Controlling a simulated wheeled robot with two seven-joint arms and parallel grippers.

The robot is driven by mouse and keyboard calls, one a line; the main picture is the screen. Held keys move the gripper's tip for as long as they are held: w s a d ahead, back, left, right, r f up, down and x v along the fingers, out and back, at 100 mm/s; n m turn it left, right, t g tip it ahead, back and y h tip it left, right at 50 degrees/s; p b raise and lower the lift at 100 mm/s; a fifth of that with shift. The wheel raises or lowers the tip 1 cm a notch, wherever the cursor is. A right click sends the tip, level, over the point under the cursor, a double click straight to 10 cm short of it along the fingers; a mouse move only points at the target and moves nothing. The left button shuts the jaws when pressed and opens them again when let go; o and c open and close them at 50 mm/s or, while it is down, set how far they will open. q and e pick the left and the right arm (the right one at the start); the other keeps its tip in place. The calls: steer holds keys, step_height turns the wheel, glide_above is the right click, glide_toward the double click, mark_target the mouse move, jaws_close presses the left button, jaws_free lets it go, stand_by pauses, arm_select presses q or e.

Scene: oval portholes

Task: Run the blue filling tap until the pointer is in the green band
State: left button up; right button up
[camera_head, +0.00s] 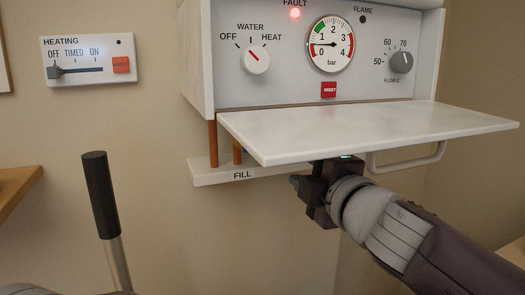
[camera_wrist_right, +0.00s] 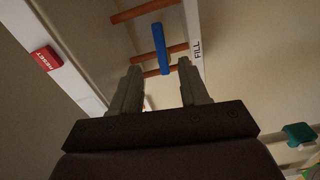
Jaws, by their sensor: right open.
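The pressure gauge (camera_head: 331,44) on the boiler front has its pointer aimed left, between 0 and 1, in the lower red part and below the green band. The blue filling tap (camera_wrist_right: 161,48) shows in the right wrist view as a blue bar crossing the copper pipes beside the FILL strip (camera_wrist_right: 196,48). In the head view the white flap hides nearly all of it. My right gripper (camera_wrist_right: 160,65) is open, its two fingers pointing at the tap with the bar's near end between the tips; contact cannot be told. My left gripper is not in view.
The white flap (camera_head: 365,128) juts out above my right gripper, with a handle (camera_head: 407,158) below it. A red RESET button (camera_head: 328,90) and a lit red FAULT lamp (camera_head: 295,14) are on the panel. A green part (camera_wrist_right: 300,133) is at lower right. A black-gripped rod (camera_head: 101,195) stands left.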

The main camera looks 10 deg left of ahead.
steer(key=x, duration=1.2)
steer(key=shift+d+p, duration=0.1)
steer(key=shift+p, duration=0.3)
jaws_close()
steer(key=shift+f, duration=0.1)
